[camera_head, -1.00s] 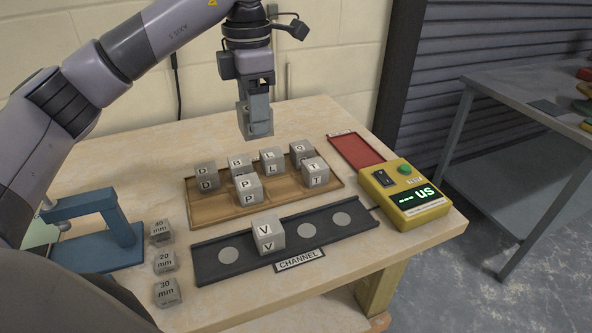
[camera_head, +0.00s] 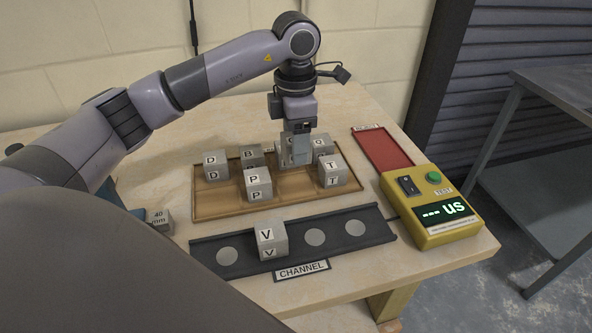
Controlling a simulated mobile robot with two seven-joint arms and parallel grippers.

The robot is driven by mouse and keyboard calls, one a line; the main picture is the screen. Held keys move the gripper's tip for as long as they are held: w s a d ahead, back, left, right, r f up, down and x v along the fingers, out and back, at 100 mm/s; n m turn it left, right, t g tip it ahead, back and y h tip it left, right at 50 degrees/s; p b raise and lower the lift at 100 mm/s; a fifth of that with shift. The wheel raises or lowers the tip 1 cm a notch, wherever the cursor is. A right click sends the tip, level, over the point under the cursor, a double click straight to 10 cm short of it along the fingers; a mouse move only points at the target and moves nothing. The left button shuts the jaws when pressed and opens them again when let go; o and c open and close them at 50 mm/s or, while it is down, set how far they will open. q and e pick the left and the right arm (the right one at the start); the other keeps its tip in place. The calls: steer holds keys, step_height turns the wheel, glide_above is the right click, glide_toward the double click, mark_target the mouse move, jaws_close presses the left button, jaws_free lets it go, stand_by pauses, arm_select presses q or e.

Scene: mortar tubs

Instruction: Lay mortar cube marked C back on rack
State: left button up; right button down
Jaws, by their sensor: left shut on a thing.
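The wooden rack (camera_head: 222,206) lies on the table with several grey lettered mortar cubes on it. Cubes D (camera_head: 216,165), B (camera_head: 250,155) and Q (camera_head: 322,143) are at the back. Cubes P (camera_head: 258,184) and T (camera_head: 332,172) are nearer the front. Cube L is hidden behind the gripper. My right gripper is not in view.
Cube V (camera_head: 270,241) stands on the dark channel (camera_head: 345,230) in front of the rack. A yellow tester (camera_head: 432,208) and a red tray (camera_head: 383,150) are at the right. A small 40 mm block (camera_head: 159,221) is at the left. The rack's front left is bare.

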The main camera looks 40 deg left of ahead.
arm_select(q)
steer(key=shift+f, duration=3.85)
steer(key=shift+f, duration=0.1)
steer(key=shift+f, duration=0.15)
steer(key=o, duration=1.2)
steer(key=shift+o, duration=0.2)
step_height(320, 180, up, 12)
steer(key=shift+r+b, duration=0.25)
steer(key=shift+b, duration=0.05)
